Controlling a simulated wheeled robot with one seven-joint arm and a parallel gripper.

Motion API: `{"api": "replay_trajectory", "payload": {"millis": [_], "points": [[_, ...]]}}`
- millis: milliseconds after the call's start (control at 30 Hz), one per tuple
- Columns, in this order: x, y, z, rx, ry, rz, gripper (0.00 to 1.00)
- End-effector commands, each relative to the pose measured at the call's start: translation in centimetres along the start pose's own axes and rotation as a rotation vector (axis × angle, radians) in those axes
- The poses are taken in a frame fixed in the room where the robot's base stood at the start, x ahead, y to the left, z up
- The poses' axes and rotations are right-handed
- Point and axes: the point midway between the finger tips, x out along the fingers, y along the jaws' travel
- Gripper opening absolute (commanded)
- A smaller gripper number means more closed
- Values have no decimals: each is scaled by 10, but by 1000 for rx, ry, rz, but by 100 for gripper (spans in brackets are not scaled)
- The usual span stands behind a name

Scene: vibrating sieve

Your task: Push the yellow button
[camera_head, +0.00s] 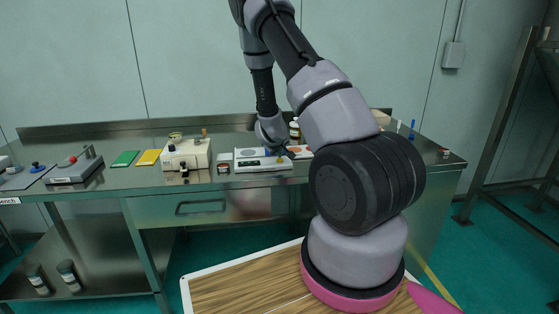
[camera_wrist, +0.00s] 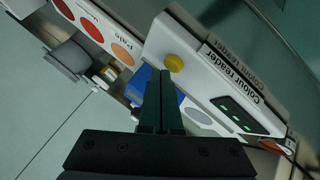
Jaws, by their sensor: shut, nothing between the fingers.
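The yellow button (camera_wrist: 175,62) is a round knob on the white colour reader (camera_wrist: 203,75), near one end of it. The reader also has a dark display with green digits (camera_wrist: 232,112). In the head view the reader (camera_head: 250,168) lies on the steel bench near its front edge. My gripper (camera_wrist: 164,74) is shut and empty, its two dark fingers side by side. The fingertips point at the reader, right beside the button in the wrist view. I cannot tell whether they touch it. In the head view my arm comes down over the reader and the fingertips are hard to make out.
A card with coloured circles (camera_wrist: 91,28) lies beside the reader, and a blue object (camera_wrist: 143,84) shows behind my fingers. On the bench (camera_head: 130,178) a beige machine (camera_head: 187,155), a small jar (camera_head: 223,168) and green (camera_head: 125,158) and yellow (camera_head: 149,157) pads stand to the left.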

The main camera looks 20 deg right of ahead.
Motion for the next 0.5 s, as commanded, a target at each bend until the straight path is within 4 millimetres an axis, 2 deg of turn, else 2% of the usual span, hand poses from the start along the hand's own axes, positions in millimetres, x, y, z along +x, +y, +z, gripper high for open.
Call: {"api": "replay_trajectory", "payload": {"millis": [500], "points": [[-32, 23, -24, 0, 3, 1, 0]]}}
